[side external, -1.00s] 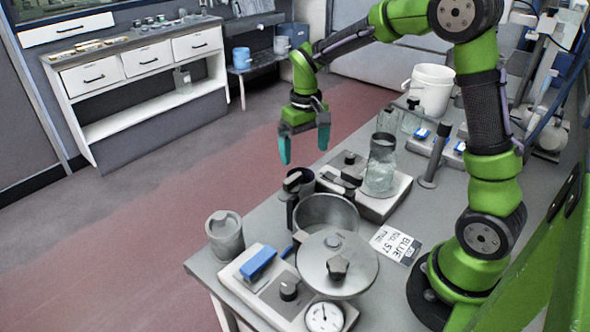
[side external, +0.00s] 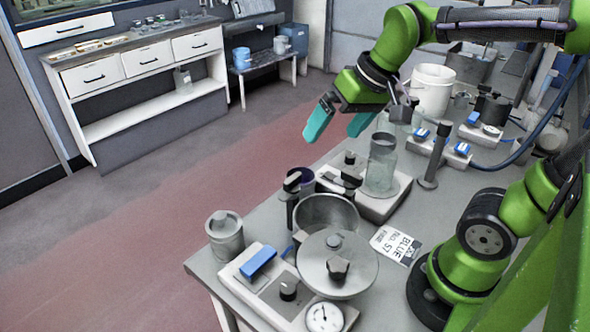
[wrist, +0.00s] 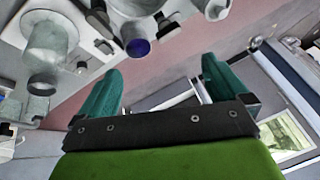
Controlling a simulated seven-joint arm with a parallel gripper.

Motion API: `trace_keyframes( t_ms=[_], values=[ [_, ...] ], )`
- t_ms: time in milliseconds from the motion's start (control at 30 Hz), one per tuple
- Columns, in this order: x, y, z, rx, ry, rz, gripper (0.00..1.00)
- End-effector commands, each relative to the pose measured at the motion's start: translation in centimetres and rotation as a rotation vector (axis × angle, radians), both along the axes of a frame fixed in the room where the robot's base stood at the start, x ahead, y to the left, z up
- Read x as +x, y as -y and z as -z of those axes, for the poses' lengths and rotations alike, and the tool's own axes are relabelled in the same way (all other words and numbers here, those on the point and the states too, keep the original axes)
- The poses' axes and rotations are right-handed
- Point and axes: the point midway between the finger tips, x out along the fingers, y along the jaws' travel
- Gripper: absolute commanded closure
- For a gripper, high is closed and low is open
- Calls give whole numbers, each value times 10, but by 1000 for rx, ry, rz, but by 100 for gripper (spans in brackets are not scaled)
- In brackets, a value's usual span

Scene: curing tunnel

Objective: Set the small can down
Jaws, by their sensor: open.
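A small dark can (side external: 302,176) with a blue-purple inside stands upright at the left edge of the bench, behind the steel pot and beside the left end of the plate carrying the glass jar. A black-handled part hides some of it. It also shows in the wrist view (wrist: 137,47), with its blue mouth open to view. My gripper (side external: 338,128) has two teal fingers spread apart with nothing between them. It is above and behind the can, clear of it. In the wrist view my gripper (wrist: 160,82) has only floor and distant furniture between its fingers.
A glass jar (side external: 381,172) stands on its plate just right of the can. A white bucket (side external: 432,92) stands at the back.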

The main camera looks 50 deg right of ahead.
Motion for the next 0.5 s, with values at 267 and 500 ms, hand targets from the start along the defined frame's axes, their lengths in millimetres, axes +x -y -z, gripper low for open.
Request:
trace_keyframes(
  t_ms=[267, 500],
  values=[
    [-45, -17, 11, 66, 169, 20, 0],
    [-48, -18, 13, 72, 181, 24, 0]
  ],
)
